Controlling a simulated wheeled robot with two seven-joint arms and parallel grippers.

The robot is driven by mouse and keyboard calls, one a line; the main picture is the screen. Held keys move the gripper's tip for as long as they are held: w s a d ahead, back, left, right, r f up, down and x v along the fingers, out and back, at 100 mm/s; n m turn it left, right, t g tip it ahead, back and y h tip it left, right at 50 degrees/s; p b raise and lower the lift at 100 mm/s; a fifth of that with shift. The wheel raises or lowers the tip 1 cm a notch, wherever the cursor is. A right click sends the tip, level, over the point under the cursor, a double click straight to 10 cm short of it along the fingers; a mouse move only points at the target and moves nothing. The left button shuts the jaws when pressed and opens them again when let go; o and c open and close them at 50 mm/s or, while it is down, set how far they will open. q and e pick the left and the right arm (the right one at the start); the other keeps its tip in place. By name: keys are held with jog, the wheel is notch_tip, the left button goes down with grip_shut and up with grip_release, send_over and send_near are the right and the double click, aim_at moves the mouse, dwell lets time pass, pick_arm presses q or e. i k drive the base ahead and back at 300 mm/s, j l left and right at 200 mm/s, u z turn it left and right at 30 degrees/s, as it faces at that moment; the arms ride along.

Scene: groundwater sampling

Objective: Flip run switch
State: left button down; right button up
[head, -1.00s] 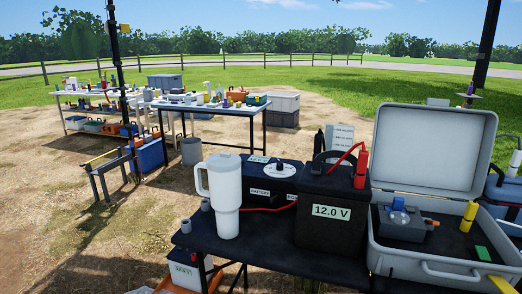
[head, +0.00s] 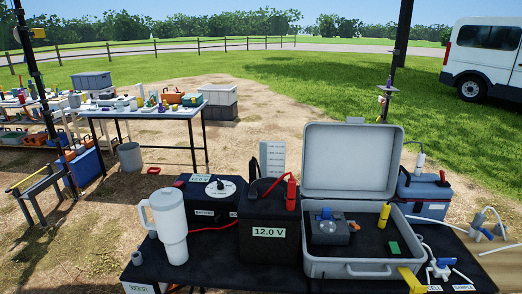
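No part clearly marked as a run switch can be made out. An open grey case (head: 363,268) stands on the black table, its lid (head: 350,160) raised. Inside it is a dark grey unit (head: 328,232) with a blue part (head: 326,214) on top; any small switch on it is too small to tell. To its left stands a black 12.0 V battery (head: 267,212) with a red terminal cap (head: 291,193). Behind that is a black box (head: 203,198) marked BATTERY, with a white dial (head: 221,188) and dark knob. Neither of my grippers is in view.
A white mug (head: 170,225) stands at the table's left. A yellow cylinder (head: 384,216) and a green block (head: 394,249) are in the case. A blue cooler (head: 424,193) and white tubing fittings (head: 440,268) are at right. Another table (head: 148,113) stands farther back.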

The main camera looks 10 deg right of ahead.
aim_at(394, 246)
jog(key=z, duration=1.45)
